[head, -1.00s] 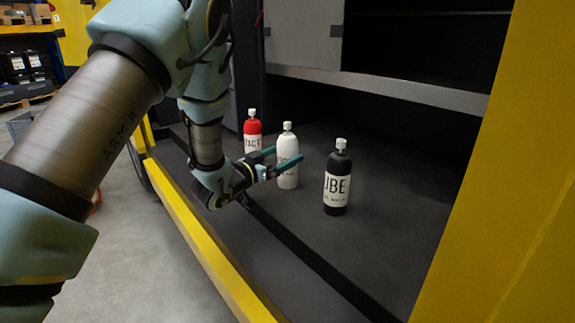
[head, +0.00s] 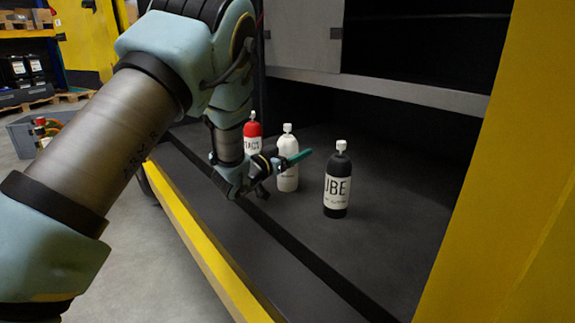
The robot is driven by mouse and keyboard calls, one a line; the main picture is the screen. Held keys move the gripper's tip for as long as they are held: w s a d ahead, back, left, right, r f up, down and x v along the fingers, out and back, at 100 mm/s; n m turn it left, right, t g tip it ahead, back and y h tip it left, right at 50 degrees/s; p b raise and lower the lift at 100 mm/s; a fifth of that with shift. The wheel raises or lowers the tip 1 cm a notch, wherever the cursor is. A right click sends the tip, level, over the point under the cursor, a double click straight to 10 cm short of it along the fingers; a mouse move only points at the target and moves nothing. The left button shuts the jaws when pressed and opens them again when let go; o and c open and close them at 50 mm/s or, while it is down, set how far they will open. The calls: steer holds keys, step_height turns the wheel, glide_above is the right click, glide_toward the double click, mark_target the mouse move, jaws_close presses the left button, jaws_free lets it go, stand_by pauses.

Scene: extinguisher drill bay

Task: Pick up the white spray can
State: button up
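The white spray can (head: 288,181) stands upright on the dark deck, between a red bottle and a black bottle. My gripper (head: 291,159) is level with the can's middle, reaching in from the left. One teal finger crosses in front of the can, and its tip extends past the can's right side. The other finger is not clearly visible. I cannot tell whether the fingers touch the can or how far apart they are.
The red bottle (head: 252,131) is close behind and left of the can, partly hidden by my arm. The black bottle (head: 337,187) stands to the right. A grey shelf edge (head: 400,91) runs above the deck. A yellow edge (head: 205,257) borders its front.

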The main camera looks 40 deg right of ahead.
jaws_close()
stand_by(0.4)
